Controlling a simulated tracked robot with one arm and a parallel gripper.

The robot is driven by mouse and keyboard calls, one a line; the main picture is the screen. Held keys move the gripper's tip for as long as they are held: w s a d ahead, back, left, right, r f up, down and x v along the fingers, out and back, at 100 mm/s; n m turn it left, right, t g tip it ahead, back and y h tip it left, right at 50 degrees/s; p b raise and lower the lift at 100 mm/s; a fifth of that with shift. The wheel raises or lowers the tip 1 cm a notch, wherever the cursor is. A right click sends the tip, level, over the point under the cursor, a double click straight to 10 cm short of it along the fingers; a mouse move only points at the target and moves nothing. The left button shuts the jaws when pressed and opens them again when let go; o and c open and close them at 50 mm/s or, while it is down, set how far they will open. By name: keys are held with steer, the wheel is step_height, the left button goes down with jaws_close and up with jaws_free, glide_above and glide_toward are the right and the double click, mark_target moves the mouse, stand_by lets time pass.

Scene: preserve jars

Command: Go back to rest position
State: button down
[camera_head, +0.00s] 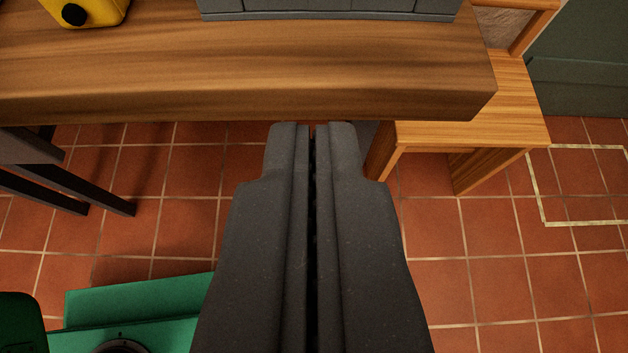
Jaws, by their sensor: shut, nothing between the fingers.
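My gripper (313,128) fills the lower middle of the view. Its two dark grey fingers lie side by side with only a thin dark line between them, shut and empty. The fingertips show just below the front edge of the wooden table (240,65) in the picture. I cannot tell how far they are from it. No jar shows in this view.
A grey container (330,8) and a yellow object with a black knob (90,10) stand on the table, cut off by the top edge. A wooden chair (475,115) is at right. Dark legs (70,185) are at left. Tiled floor at right (500,270) is clear.

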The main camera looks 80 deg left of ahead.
steer(key=shift+d+f, duration=0.1)
steer(key=shift+d, duration=0.05)
steer(key=w+d+r+m+t+h+p, duration=0.4)
steer(key=d+r, duration=0.3)
steer(key=r, duration=0.5)
steer(key=w+d+r+m+t+h+p, duration=0.25)
steer(key=w+d+r+m, duration=0.2)
steer(key=d+r, duration=0.55)
steer(key=s+r+m+t+h+p, duration=0.1)
steer(key=s+r+m+t, duration=0.1)
steer(key=r, duration=0.8)
steer(key=s+r+m+t+h+p, duration=0.1)
steer(key=s+r+m+t+h, duration=0.1)
steer(key=r, duration=0.8)
steer(key=s+r+m+t+h+p, duration=0.1)
steer(key=s+r+m+t+h, duration=0.1)
steer(key=r, duration=0.8)
steer(key=shift+s+a+r+m+t, duration=0.45)
steer(key=shift+m+t, duration=0.1)
steer(key=shift+m, duration=0.3)
steer(key=shift+w+f, duration=0.1)
